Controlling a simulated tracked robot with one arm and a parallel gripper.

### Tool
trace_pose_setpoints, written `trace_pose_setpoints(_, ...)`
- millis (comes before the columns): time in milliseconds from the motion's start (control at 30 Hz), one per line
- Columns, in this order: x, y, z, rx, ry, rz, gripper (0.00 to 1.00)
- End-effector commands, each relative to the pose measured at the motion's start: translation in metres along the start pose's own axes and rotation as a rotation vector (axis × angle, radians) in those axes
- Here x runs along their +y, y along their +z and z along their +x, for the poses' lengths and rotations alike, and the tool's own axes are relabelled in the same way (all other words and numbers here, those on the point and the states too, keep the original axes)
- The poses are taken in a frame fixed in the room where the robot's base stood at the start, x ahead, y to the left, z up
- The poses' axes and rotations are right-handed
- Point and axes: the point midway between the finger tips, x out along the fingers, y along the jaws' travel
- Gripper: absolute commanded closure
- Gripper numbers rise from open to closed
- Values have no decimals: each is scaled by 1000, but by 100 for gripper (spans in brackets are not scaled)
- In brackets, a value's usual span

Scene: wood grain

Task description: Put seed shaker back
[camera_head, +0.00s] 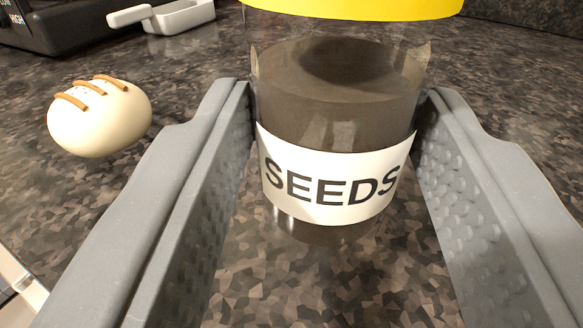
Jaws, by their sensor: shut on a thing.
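The seed shaker (335,120) is a clear jar of dark brown contents with a yellow lid and a white label reading "SEEDS". It stands upright in the upper middle of the view, and the top of its lid is cut off by the frame. My gripper (338,100) has one grey finger on each side of the jar. It is shut on the shaker, with the far ends of the fingers against its sides. I cannot tell whether the jar's base touches the counter.
A dark speckled counter (330,285) lies below. A cream bun-like ball (100,118) with brown stripes sits to the left. A small white pan with a handle (180,17) and a dark appliance (60,25) marked "HIGH" are at the back left. A pale edged object (18,285) shows at lower left.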

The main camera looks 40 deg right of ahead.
Motion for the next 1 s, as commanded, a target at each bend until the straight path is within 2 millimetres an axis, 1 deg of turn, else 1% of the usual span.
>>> trace_pose_setpoints(67, -1, 2, 1, 1, 0, 0, 100)
trace_pose_setpoints(133, -1, 9, 1, 0, -1, -1, 100)
trace_pose_setpoints(333, -1, 35, 1, -1, -2, -1, 100)
trace_pose_setpoints(700, -1, 36, 0, 0, -2, 0, 100)
trace_pose_setpoints(733, -1, 36, 0, 0, -2, 1, 50)
trace_pose_setpoints(767, -1, 36, 0, 0, -2, 1, 41)
trace_pose_setpoints(800, -1, 36, 0, 0, -2, 1, 36)
trace_pose_setpoints(1000, -1, 36, 0, 0, -2, 1, 36)
